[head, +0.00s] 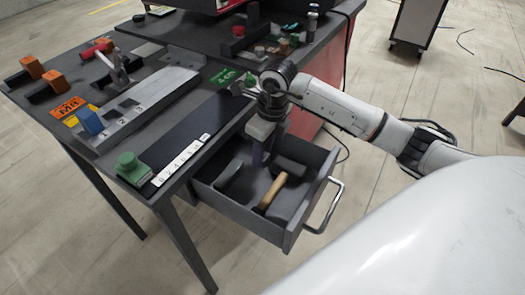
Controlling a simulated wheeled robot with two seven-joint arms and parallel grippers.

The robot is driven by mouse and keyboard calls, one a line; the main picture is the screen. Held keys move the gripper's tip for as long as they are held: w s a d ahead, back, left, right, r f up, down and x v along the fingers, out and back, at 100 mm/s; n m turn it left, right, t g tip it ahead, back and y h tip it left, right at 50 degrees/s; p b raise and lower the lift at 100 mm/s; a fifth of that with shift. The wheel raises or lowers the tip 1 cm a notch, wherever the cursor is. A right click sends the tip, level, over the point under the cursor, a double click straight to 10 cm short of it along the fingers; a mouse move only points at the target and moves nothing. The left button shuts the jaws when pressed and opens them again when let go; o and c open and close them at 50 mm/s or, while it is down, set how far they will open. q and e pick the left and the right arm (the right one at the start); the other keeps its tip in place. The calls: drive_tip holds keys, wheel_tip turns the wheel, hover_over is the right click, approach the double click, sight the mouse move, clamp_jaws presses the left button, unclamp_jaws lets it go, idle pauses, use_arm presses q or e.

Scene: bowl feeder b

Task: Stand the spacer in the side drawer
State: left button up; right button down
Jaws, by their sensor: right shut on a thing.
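The side drawer (293,231) is pulled open under the right edge of the workbench. My right gripper (259,142) points down over the drawer's back part, close to the bench edge. It is shut on a small dark bluish upright piece, which I take to be the spacer (258,155). The jaws hide most of the spacer. I cannot tell whether its lower end touches the drawer floor. My left gripper is not in view.
In the drawer lie a wooden-handled tool (272,192), a dark curved piece (231,176) and a dark block (291,169). A metal handle (331,206) sticks out in front.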

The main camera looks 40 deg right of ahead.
drive_tip(key=shift+f, duration=0.15)
drive_tip(key=c, duration=1.4)
unclamp_jaws()
drive_tip(key=r, duration=0.4)
drive_tip(key=s+r, duration=0.1)
drive_tip(key=r, duration=0.3)
drive_tip(key=r+p, duration=0.1)
drive_tip(key=r, duration=0.3)
drive_tip(key=shift+s+d+r, duration=0.15)
drive_tip(key=shift+s+d, duration=0.2)
